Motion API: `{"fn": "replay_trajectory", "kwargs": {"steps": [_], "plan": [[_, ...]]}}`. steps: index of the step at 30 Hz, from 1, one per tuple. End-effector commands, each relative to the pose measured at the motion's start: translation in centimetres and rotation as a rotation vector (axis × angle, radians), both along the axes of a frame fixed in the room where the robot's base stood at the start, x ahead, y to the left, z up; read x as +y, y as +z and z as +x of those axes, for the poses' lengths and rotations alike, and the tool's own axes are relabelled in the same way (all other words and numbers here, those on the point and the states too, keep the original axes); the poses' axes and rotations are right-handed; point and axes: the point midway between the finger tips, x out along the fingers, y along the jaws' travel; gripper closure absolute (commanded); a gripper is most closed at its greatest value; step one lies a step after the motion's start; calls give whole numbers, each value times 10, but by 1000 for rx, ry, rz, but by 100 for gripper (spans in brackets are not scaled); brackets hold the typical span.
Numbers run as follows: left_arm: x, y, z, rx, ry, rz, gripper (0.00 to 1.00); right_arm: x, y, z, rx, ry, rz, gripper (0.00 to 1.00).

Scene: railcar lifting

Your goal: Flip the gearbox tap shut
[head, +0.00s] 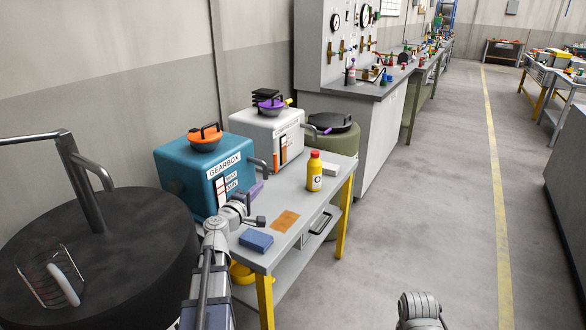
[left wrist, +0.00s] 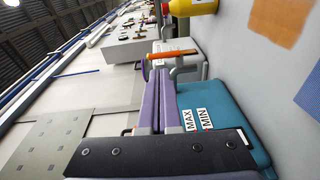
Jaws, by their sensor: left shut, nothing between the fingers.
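The teal gearbox (head: 190,179) stands on the bench with an orange-capped filler on top and a MAX/MIN gauge on its front. It also shows in the left wrist view (left wrist: 238,122). A bent grey pipe (head: 258,163) sticks out from its front. In the left wrist view, an orange lever (left wrist: 178,53) sits by a grey fitting (left wrist: 182,71), which I take for the tap. My left gripper (head: 256,190) is shut and empty in front of the gearbox. Its purple fingers (left wrist: 162,85) reach close to the fitting; contact cannot be told. My right gripper is out of view.
A pale compressor box (head: 262,135) stands beyond the gearbox. A dark round drum top (head: 120,262) is at left. The floor aisle at right is clear.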

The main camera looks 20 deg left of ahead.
Motion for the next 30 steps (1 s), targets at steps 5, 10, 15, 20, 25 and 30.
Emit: {"fn": "replay_trajectory", "kwargs": {"steps": [5, 10, 15, 20, 25, 30], "plan": [[23, -1, -7, -26, 55, -36, 100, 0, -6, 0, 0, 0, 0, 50], [24, 0, -7, -28, 56, -38, 100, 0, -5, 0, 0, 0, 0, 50], [23, 0, -5, -27, 55, -37, 100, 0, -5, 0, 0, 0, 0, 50], [26, 0, 10, -26, 54, -37, 100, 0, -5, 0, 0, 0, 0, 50], [30, 0, 44, -26, 52, -36, 100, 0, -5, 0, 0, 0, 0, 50], [34, 0, 79, -26, 52, -36, 100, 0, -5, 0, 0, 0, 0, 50]]}}
